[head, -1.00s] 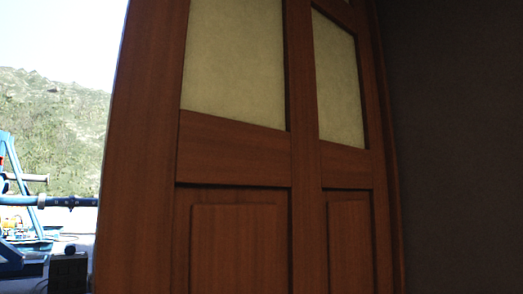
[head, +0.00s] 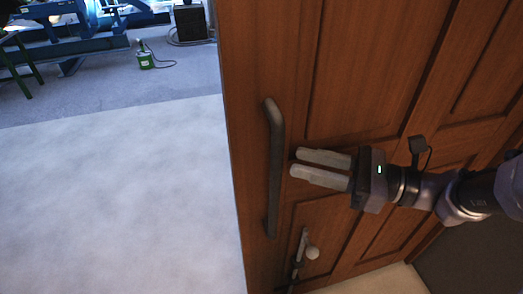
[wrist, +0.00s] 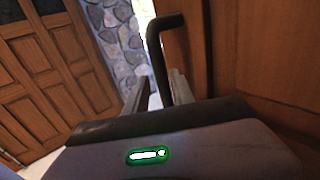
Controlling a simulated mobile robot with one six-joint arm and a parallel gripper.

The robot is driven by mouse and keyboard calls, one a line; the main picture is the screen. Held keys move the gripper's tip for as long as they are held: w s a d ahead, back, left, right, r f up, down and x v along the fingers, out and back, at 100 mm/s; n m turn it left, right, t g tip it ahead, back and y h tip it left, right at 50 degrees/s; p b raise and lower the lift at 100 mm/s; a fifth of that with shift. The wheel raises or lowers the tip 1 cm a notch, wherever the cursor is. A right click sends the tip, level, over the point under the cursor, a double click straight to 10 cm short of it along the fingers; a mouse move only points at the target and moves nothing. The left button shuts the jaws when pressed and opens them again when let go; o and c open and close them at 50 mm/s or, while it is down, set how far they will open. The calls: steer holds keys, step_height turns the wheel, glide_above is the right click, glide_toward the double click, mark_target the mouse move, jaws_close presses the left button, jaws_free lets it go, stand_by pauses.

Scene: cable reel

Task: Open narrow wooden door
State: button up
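The brown wooden panelled door (head: 345,65) fills the middle and right of the head view, its left edge bordering open floor. A dark vertical bar handle (head: 273,170) is fixed near that edge. My gripper (head: 292,163) is just right of the handle, its two pale fingers pointing left at it. In the wrist view the fingers (wrist: 160,93) are apart with nothing clasped between them, and the handle (wrist: 157,60) rises just ahead, roughly in line with the gap. I cannot tell whether a finger touches it. A lower latch with a round pale knob (head: 312,253) sits below.
Pale floor (head: 110,190) left of the door is clear. Blue machinery (head: 70,40), a green canister (head: 146,61) and a dark box (head: 190,22) stand farther back. The wrist view shows another wooden panelled door (wrist: 45,80) at left and a stone wall (wrist: 118,38).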

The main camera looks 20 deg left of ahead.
mark_target(262, 153)
steer(key=a+b, duration=0.1)
steer(key=a, duration=0.8)
steer(key=shift+w, duration=0.2)
steer(key=shift+c, duration=0.3)
jaws_close()
stand_by(0.7)
